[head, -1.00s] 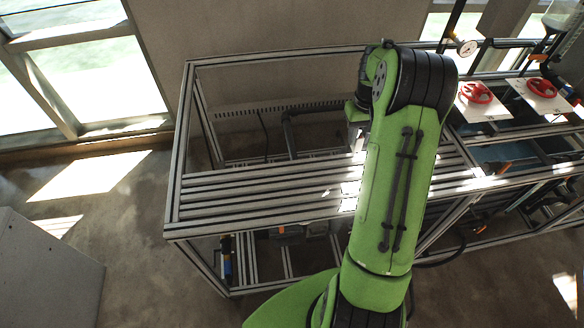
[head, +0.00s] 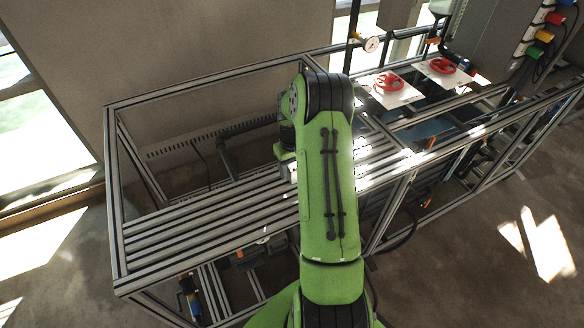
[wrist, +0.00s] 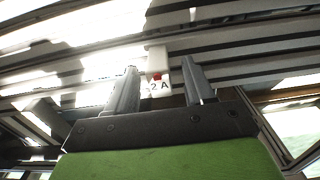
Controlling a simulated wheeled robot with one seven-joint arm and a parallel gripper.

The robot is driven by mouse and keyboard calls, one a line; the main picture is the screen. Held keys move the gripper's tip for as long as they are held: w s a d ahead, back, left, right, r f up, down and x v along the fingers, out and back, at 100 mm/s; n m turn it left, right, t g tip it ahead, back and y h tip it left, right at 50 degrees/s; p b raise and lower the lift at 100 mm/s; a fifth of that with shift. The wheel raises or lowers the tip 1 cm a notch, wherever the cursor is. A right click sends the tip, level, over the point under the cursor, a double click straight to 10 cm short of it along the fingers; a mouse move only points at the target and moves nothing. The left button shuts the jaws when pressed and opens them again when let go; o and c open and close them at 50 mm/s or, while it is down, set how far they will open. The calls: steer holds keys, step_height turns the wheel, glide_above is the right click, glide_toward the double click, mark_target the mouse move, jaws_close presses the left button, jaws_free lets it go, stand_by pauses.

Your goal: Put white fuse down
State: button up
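The white fuse (wrist: 158,77), marked "2 A" with a small red patch, stands between the two fingers of my gripper (wrist: 160,65) in the wrist view. A gap shows on each side of it, so my gripper looks open around the fuse and apart from it. The fuse appears to be at the grey slats of the metal frame bench (head: 200,222); whether its base touches them I cannot tell. In the head view my green arm hides most of the gripper, and the fuse cannot be made out clearly.
Bare slats lie to the left of my arm. To the right are two red valve wheels (head: 389,82) on white plates and a pressure gauge (head: 371,44). Frame rails (head: 230,75) run along the back. Strong sunlight patches cross the slats.

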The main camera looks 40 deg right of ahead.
mark_target(292, 168)
steer(key=shift+r, duration=0.1)
steer(key=a+r, duration=0.3)
steer(key=r, duration=0.6)
steer(key=a+r, duration=0.2)
steer(key=r, duration=0.7)
steer(key=s+a+r+n+t+h, duration=0.1)
steer(key=s+a+r, duration=0.15)
steer(key=a, duration=0.25)
steer(key=s+a+r+n+t, duration=0.1)
steer(key=s+a+r, duration=0.1)
steer(key=a+r, duration=0.25)
steer(key=s+a+t, duration=0.1)
steer(key=s+a, duration=0.5)
steer(key=s, duration=0.2)
steer(key=s+a+r+n+t+y, duration=0.1)
steer(key=s+a+t, duration=0.1)
steer(key=s+a, duration=0.3)
steer(key=s, duration=0.3)
steer(key=shift+a+t, duration=0.3)
steer(key=shift+a, duration=0.05)
steer(key=shift+s, duration=0.1)
